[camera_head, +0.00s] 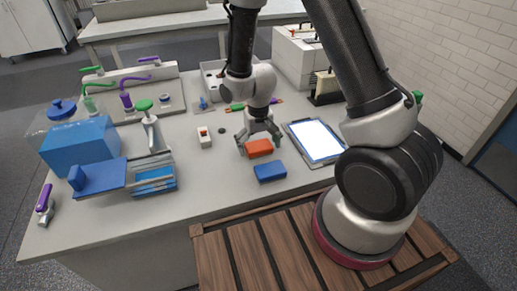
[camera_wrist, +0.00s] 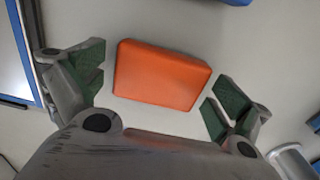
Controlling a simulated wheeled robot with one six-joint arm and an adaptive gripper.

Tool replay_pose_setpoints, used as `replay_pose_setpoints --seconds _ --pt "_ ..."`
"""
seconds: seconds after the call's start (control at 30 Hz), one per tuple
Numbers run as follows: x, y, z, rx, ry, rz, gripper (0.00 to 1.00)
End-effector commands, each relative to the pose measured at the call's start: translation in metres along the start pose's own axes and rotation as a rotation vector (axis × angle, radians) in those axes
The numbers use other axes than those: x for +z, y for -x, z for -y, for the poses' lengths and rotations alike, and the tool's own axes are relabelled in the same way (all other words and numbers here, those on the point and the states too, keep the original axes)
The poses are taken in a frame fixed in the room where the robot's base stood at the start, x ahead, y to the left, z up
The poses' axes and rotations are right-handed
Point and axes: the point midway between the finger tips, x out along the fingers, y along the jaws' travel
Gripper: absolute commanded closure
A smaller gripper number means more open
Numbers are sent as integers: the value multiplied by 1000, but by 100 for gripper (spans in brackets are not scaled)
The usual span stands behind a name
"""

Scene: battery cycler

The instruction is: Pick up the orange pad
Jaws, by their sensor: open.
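The orange pad (camera_head: 259,148) is a small flat block lying on the grey table, just behind a blue pad (camera_head: 270,172) in the head view. In the wrist view the orange pad (camera_wrist: 161,75) sits between and slightly ahead of the green-padded fingertips. My gripper (camera_head: 259,143) is open, its fingers to either side of the orange pad. In the wrist view my gripper (camera_wrist: 157,88) shows a gap between each finger and the pad, and nothing is held. I cannot tell its exact height above the table.
A tablet (camera_head: 316,140) with a white screen lies to the right. A small white device (camera_head: 204,137) lies to the left. A blue box (camera_head: 80,146) and a clamp-like fixture (camera_head: 152,165) stand farther left. Bare table lies left of the blue pad.

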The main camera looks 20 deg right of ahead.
Motion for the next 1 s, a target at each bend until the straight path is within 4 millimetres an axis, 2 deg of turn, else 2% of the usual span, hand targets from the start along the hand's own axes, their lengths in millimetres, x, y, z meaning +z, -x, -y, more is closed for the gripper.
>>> replay_pose_setpoints --seconds 0.03,0.2,0.3,0.67,0.87,1.0 --pt "0 0 0 0 0 0 0" --pt "0 0 0 0 0 0 31" --pt "0 0 0 0 0 0 46" --pt "0 5 0 0 0 -1 46" --pt "-1 33 0 -2 0 -5 46" --pt "-1 64 0 -2 0 -5 46"
